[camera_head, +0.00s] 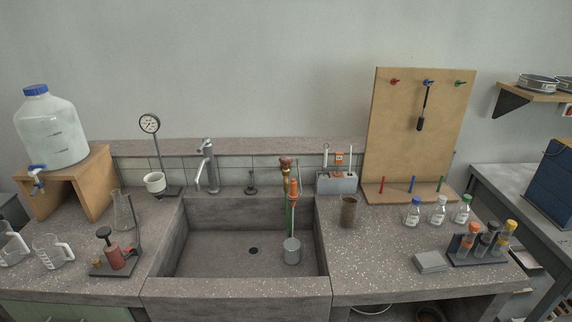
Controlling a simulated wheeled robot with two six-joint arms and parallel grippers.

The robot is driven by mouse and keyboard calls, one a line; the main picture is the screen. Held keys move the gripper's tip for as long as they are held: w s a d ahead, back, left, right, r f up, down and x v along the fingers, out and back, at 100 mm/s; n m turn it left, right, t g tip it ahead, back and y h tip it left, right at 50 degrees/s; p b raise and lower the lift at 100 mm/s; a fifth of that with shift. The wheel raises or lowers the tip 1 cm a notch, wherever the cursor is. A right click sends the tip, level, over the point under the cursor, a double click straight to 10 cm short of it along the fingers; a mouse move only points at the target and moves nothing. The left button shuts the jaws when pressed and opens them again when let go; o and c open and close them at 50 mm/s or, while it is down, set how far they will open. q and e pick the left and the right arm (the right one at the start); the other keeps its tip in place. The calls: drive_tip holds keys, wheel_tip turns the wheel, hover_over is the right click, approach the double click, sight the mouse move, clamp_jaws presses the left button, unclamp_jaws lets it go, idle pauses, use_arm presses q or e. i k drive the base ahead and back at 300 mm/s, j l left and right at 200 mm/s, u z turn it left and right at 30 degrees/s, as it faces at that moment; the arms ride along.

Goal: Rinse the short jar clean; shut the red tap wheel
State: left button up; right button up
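A brass upright fitting with a dull red wheel (286,161) stands at the back right of the sink (215,255). An orange part and a green length show below the wheel. I cannot tell whether the tap is open or shut, and no water stream is clear. A short brown jar (348,212) stands upright on the bench just right of the sink. I cannot tell which is the task's jar. Neither of my grippers is in view.
A grey swan-neck tap (207,168) stands behind the sink. Glassware and a red-bodied stand (116,255) occupy the left bench. A pegboard (418,140), capped bottles (438,210), a tube rack (480,247) and a grey block (431,262) are at right. The front right bench is mostly clear.

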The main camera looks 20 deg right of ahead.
sight(284, 160)
drive_tip(key=i+j, duration=0.15)
drive_tip(key=j, duration=0.2)
drive_tip(key=i+j, duration=0.15)
drive_tip(key=j, duration=0.25)
drive_tip(key=i+j+z, duration=0.1)
drive_tip(key=j, duration=0.25)
drive_tip(key=i+j, duration=0.15)
drive_tip(key=j, duration=0.2)
drive_tip(key=i+j, duration=0.15)
drive_tip(key=j, duration=0.25)
